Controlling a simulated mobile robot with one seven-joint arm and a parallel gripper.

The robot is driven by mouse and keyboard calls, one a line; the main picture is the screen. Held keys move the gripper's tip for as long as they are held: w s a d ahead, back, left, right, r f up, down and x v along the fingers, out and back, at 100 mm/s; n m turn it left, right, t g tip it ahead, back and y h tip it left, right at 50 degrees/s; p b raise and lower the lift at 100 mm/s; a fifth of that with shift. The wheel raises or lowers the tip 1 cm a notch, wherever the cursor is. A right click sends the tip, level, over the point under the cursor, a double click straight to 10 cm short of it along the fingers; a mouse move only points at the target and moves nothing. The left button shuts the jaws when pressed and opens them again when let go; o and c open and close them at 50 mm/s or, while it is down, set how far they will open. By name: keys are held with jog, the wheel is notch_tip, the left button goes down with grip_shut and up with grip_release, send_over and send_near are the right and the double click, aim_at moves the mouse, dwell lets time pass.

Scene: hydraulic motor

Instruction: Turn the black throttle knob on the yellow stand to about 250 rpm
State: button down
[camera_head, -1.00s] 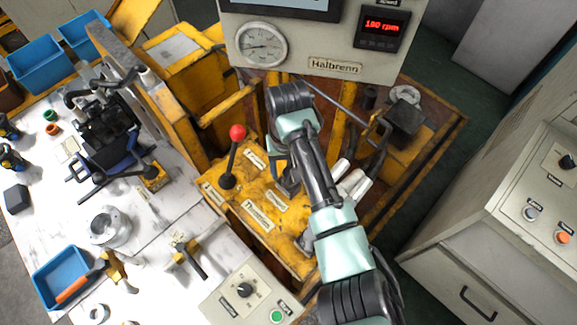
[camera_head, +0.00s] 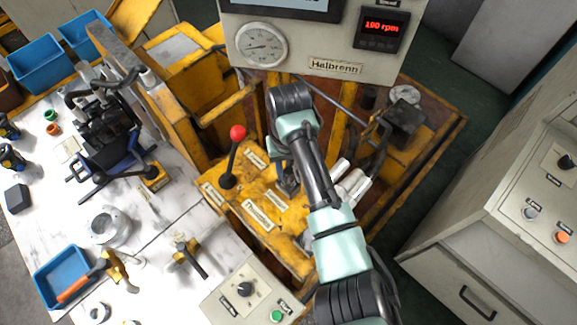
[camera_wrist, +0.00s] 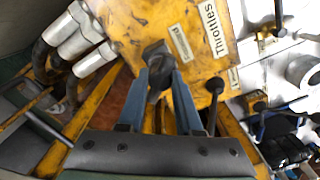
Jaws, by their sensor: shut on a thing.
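The yellow stand (camera_head: 225,195) is in the middle of the head view and at the top of the wrist view (camera_wrist: 130,25). The black throttle knob (camera_wrist: 156,54) shows in the wrist view between the fingertips of my gripper (camera_wrist: 160,75). My gripper is shut on the knob. In the head view my gripper (camera_head: 288,180) reaches down to the stand's right part, and my arm hides the knob there. A red display (camera_head: 381,26) on the grey panel above reads 190 rpm.
A lever with a red ball (camera_head: 237,132) stands on the yellow stand, left of my gripper. Silver cylinders (camera_head: 352,182) lie close to its right. A grey control box (camera_head: 222,302) with a dark knob and green button is in front. A cluttered white bench is at left.

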aim_at(289, 170)
jog(key=n+p, duration=0.1)
jog(key=n, duration=0.1)
jog(key=shift+r+n, duration=0.1)
jog(key=shift+n, duration=0.3)
jog(key=shift+n+p, duration=0.55)
jog(key=shift+n, duration=1.45)
jog(key=c, duration=0.6)
grip_release()
jog(key=shift+r+p, duration=0.5)
jog(key=shift+r, duration=5.95)
